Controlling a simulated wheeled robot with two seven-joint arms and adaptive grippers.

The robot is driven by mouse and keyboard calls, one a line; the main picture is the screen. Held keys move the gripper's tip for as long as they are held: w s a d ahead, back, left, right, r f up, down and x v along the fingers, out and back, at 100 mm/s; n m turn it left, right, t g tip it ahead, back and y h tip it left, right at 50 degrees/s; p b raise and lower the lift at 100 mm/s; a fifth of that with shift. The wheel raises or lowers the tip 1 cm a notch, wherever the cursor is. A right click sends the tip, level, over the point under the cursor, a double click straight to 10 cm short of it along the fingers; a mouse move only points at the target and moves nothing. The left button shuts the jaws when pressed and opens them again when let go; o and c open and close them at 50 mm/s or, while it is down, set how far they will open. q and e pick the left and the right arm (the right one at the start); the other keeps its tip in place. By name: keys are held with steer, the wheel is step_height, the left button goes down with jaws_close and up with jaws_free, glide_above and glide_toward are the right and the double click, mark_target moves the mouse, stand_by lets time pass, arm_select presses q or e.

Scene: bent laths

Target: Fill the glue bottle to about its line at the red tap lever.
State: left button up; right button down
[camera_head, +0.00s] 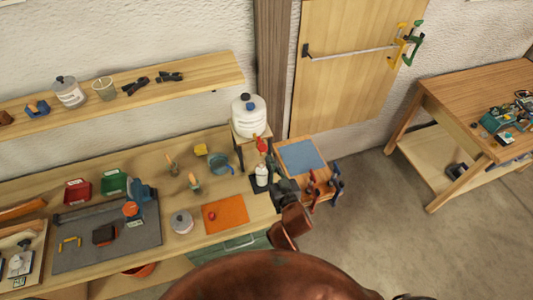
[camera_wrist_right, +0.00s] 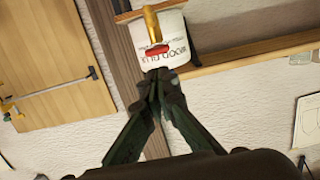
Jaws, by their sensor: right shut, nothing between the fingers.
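A white wood glue container (camera_head: 249,118) with a dark cap stands raised at the back of the bench. Its red tap lever (camera_head: 262,144) shows at its front, and in the right wrist view the lever (camera_wrist_right: 157,50) lies below a brass tap (camera_wrist_right: 153,24). A small white glue bottle (camera_head: 262,175) stands on a dark pad below the tap; its line and fill level are too small to tell. My right gripper (camera_head: 278,176) is shut and empty, just right of the bottle. In the wrist view its fingertips (camera_wrist_right: 160,76) are close to the lever; contact is unclear. My left gripper is not in view.
An orange mat (camera_head: 225,214), a round tin (camera_head: 182,222) and a blue-green pot (camera_head: 220,162) are left of the bottle. A small stand with a blue top (camera_head: 298,157) and clamps is to the right.

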steer(key=v, duration=0.2)
steer(key=f+b+v, duration=0.1)
steer(key=v, duration=0.2)
steer(key=shift+s, duration=0.15)
steer(key=shift+d+f, duration=0.1)
steer(key=shift+d, duration=0.05)
